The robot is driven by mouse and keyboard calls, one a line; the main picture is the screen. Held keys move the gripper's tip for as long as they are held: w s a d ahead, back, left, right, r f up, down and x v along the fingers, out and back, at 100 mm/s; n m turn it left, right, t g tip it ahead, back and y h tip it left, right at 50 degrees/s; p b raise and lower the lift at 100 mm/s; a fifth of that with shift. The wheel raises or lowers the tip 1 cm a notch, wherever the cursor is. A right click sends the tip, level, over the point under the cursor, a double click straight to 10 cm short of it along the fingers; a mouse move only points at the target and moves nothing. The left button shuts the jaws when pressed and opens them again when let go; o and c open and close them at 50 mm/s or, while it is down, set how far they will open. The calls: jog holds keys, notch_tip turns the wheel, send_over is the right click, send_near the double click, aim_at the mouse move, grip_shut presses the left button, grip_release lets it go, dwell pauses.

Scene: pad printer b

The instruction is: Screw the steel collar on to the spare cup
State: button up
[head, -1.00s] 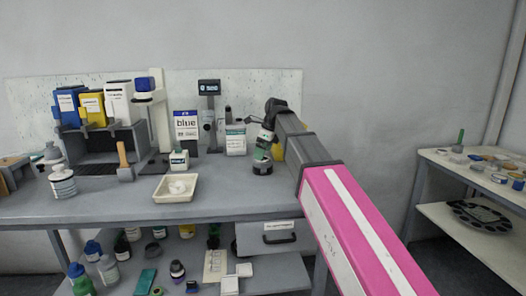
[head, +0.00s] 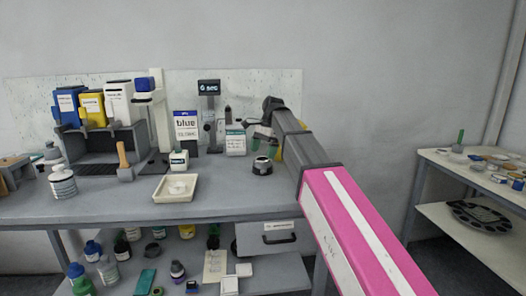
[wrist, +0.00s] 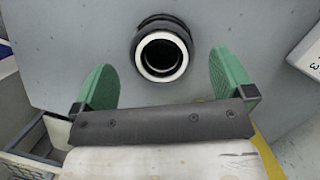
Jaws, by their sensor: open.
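A dark round cup (head: 262,168) stands upright on the grey bench below my gripper. A pale ring tops it; I take this ring (wrist: 139,52) for the steel collar, seated on the spare cup. I cannot tell how tightly it sits. In the wrist view the cup's dark body (wrist: 160,18) shows behind the ring, and the ring's centre is a dark opening. My gripper (head: 264,134) is above the cup, with its green fingers apart and empty. In the wrist view the gripper (wrist: 161,62) has one finger to each side of the ring, touching neither side.
A cream tray (head: 159,195) with a pale round item lies left of the cup. A white labelled container (head: 235,144) and a display stand (head: 209,112) are close behind, on the left. Bench space right of the cup is partly hidden by my arm.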

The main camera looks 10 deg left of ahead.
aim_at(263, 158)
jog(key=shift+n, duration=0.6)
jog(key=shift+f, duration=0.1)
jog(key=shift+f, duration=1.65)
jog(key=c, duration=0.7)
jog(key=m, duration=0.3)
jog(key=shift+s+d+m+t+y, duration=0.1)
jog(key=shift+m+t+y, duration=0.2)
jog(key=shift+m, duration=0.1)
jog(key=m+t, duration=0.1)
jog(key=m, duration=0.3)
jog(key=shift+m, duration=0.3)
jog(key=m+t, duration=0.1)
jog(key=m, duration=0.2)
